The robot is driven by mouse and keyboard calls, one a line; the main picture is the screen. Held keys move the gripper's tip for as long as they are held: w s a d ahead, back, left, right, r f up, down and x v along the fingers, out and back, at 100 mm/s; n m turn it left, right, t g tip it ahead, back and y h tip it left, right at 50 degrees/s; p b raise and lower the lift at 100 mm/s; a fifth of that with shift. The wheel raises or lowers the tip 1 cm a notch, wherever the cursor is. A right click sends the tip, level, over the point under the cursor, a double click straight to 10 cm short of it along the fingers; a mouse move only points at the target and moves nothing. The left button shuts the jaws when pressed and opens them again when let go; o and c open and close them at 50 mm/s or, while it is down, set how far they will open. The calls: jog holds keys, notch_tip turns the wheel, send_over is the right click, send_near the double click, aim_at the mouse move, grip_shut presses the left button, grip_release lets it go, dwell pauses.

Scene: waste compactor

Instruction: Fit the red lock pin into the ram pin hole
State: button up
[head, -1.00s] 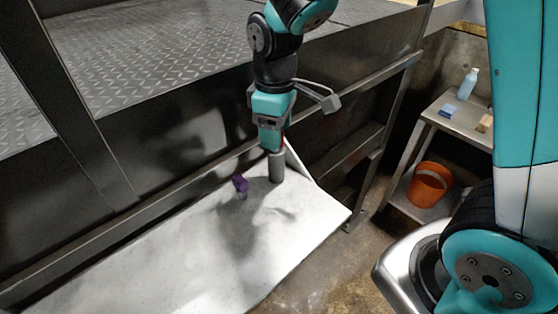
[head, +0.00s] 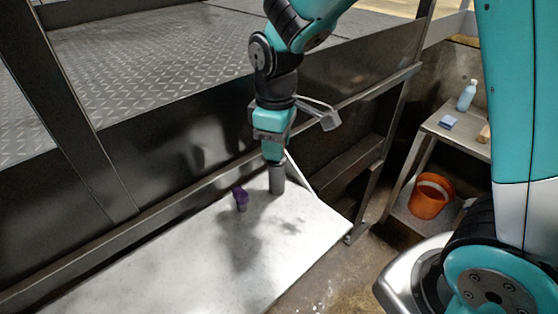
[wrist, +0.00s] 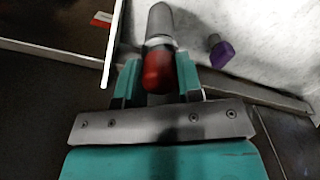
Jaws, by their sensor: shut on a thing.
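My gripper (head: 272,155) points down over the right part of a white table. It is shut on the red lock pin (wrist: 157,68); the wrist view shows its red head between my two fingers. The pin's grey shaft (head: 277,180) hangs below the fingers, upright, with its lower end close to the white surface. I cannot tell whether it touches. A second pin with a purple head (head: 240,193) stands on the table just left of it and also shows in the wrist view (wrist: 221,53). I cannot make out the ram pin hole in either view.
The white table (head: 180,265) is otherwise clear. A dark metal wall and rail (head: 120,225) run behind it. At right stands a side shelf (head: 455,138) with a bottle (head: 467,95), a blue block (head: 448,122) and an orange bucket (head: 431,196).

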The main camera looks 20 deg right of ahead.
jog(key=shift+r+p, duration=4.35)
jog(key=shift+r, duration=0.9)
jog(key=shift+f, duration=0.15)
